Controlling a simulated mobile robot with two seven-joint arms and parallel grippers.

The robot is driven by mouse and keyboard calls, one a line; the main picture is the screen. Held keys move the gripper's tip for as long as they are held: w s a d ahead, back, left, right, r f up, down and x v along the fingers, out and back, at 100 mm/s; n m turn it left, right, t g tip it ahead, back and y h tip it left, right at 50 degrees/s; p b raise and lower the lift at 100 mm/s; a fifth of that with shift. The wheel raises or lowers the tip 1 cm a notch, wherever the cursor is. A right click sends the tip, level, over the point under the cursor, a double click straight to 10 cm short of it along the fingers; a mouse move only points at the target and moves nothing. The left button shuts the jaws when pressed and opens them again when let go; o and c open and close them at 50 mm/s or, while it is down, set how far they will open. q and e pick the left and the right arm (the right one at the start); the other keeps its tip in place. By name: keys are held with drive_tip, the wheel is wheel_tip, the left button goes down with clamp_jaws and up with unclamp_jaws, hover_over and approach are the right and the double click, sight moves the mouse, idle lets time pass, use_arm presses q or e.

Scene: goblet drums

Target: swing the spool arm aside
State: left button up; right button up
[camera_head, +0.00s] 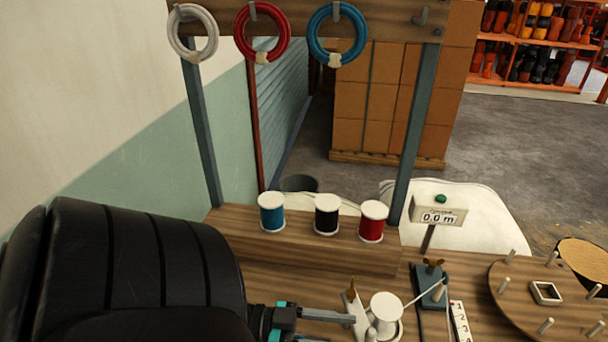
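A white spool (386,307) stands at the bottom of the view, on the workbench. A pale upright plate (357,316) with a brass knob (351,289) is just left of it and looks like part of the spool arm. The spool arm's lower part is cut off by the picture edge. My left gripper (346,319) comes in from the left. One grey finger reaches to the plate and seems to touch it; contact is not certain. The other finger is hidden or out of view, so its opening cannot be told. My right gripper is not in view.
A pale line runs from the spool to a blue-grey guide block (430,286). A counter (439,215) reads 0.0 m. Blue (271,212), black (327,214) and red (372,221) spools stand on a wooden ledge behind. A round pegged board (525,290) is at right.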

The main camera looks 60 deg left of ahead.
use_arm(q)
drive_tip(key=v, duration=0.6)
drive_tip(key=shift+s+a, duration=0.15)
drive_tip(key=shift+s, duration=0.05)
